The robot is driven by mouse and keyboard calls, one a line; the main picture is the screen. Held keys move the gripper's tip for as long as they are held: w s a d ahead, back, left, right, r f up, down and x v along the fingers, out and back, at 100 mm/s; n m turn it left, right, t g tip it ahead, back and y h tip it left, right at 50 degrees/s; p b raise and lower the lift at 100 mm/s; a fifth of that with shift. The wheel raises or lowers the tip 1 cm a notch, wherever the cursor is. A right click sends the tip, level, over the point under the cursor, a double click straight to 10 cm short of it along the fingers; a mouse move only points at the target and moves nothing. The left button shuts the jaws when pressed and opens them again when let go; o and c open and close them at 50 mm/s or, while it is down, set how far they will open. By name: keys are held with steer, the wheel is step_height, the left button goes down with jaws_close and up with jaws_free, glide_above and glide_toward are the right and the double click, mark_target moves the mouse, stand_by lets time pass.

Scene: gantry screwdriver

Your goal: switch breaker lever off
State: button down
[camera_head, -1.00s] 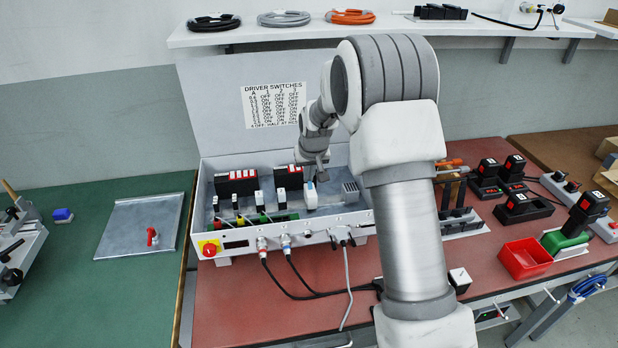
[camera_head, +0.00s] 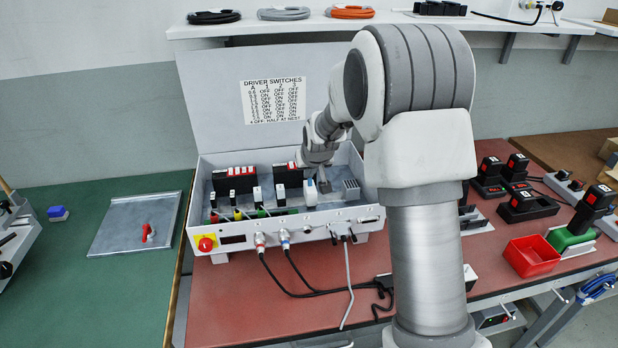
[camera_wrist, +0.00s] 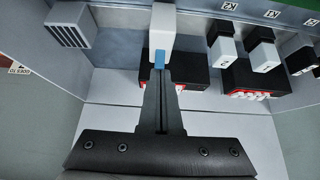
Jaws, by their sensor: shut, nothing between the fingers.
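The breaker is a white module (camera_head: 310,193) inside the open control box (camera_head: 213,236). In the wrist view the white module (camera_wrist: 162,28) carries a small blue lever (camera_wrist: 159,59). In the wrist view my gripper's fingers (camera_wrist: 162,78) are together and empty. Their tips lie right by the blue lever; I cannot tell whether they touch it. The lever is not clear in the head view.
Black modules with red and white tops (camera_head: 236,178) and several small black-and-white switches stand left in the box. A grey vented block (camera_head: 351,189) is to the right. The upright lid (camera_head: 215,100) bears a switch chart.

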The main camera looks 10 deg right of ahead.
steer(key=shift+s+f+b, duration=0.2)
steer(key=shift+s+b, duration=0.1)
steer(key=shift+b, duration=0.15)
steer(key=shift+s+r, duration=0.1)
steer(key=shift+r, duration=0.05)
steer(key=shift+s, duration=0.1)
steer(key=shift+s+r, duration=0.4)
steer(key=shift+s, duration=0.2)
